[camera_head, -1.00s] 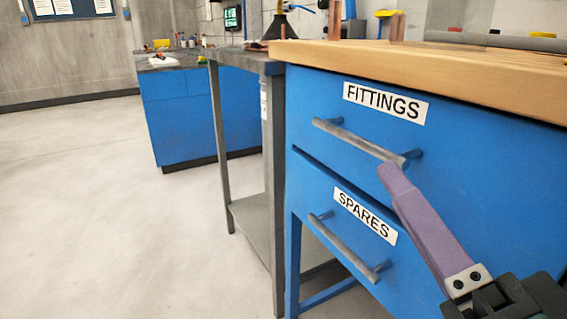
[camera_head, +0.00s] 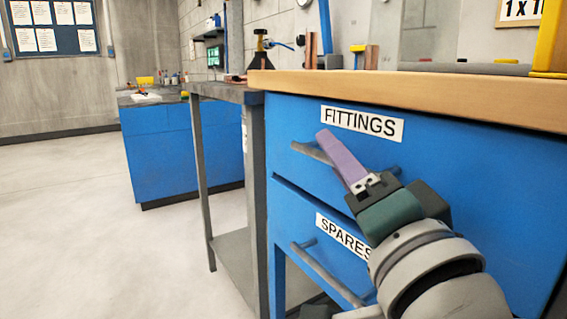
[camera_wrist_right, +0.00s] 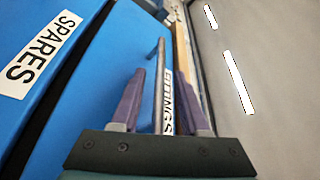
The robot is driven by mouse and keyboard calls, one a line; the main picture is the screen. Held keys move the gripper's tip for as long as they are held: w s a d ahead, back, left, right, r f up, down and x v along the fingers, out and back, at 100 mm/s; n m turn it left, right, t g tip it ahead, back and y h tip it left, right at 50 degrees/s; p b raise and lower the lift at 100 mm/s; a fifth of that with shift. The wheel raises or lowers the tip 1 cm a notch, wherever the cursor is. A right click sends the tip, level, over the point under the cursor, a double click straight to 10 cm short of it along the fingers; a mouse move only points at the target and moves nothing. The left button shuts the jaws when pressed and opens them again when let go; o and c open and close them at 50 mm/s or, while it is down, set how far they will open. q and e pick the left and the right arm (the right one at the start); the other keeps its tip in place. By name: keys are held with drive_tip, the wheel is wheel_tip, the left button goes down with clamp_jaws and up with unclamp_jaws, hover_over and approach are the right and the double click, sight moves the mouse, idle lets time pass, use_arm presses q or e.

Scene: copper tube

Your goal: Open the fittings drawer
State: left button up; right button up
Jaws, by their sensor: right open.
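The blue fittings drawer (camera_head: 290,122), labelled FITTINGS, is the upper drawer and looks shut, flush with the cabinet front. Its grey bar handle (camera_head: 308,151) is partly hidden behind my right gripper (camera_head: 326,140). In the head view, one purple finger crosses in front of the handle below the label. In the right wrist view, my right gripper (camera_wrist_right: 160,75) is open, and the handle bar (camera_wrist_right: 159,62) appears lengthwise between the two fingers, with visible gaps on both sides. I cannot tell how deep the bar sits between them. My left gripper is not in view.
The spares drawer (camera_head: 285,215) with its own handle (camera_head: 322,272) is just below. The wooden worktop (camera_head: 420,92) overhangs above. A grey metal table (camera_head: 256,170) stands close on the left, and open floor (camera_head: 80,230) lies beyond it.

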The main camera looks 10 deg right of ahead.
clamp_jaws()
idle(1.4)
